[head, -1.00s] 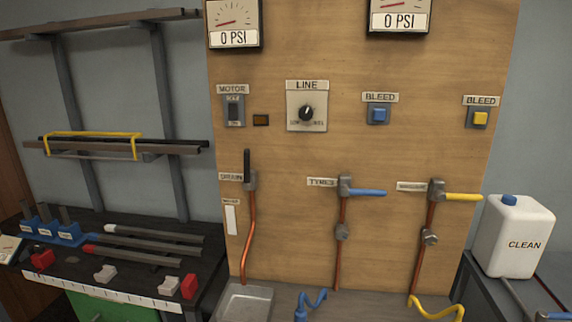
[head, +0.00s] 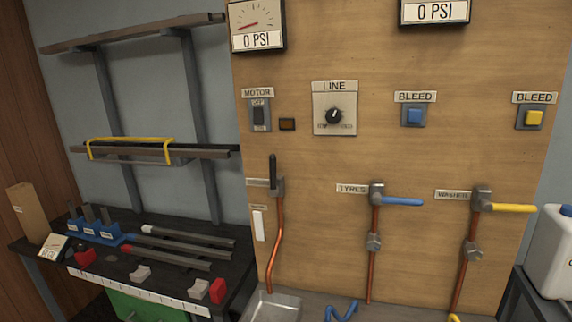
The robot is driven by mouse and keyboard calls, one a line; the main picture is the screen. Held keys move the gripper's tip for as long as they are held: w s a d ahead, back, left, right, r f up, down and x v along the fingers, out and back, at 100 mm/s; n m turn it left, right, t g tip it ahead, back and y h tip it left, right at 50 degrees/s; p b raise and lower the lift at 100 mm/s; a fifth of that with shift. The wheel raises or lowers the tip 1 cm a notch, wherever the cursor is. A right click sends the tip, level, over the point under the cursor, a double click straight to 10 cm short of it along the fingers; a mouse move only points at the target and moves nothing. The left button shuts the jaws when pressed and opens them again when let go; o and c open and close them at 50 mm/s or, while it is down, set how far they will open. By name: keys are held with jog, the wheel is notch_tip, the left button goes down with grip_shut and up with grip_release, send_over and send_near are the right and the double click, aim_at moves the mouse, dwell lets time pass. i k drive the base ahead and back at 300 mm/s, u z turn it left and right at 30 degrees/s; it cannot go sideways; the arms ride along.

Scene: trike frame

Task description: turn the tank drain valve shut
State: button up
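The drain valve (head: 277,187) is on the wooden panel (head: 330,235), left of the middle in the head view. Its black lever (head: 273,167) stands upright, in line with the copper pipe (head: 278,240) that runs down from it. The small label beside it is too blurred to read here. A metal basin (head: 272,306) sits below the pipe's lower end. My gripper does not show in this view.
To the right are the TYRES valve with a blue lever (head: 402,201) and the WASHER valve with a yellow lever (head: 512,208). A workbench (head: 240,270) with bars and blocks stands at left. A white jug (head: 552,255) is at the right edge.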

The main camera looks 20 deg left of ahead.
aim_at(273, 191)
jog(key=i, duration=0.85)
jog(key=u, duration=0.05)
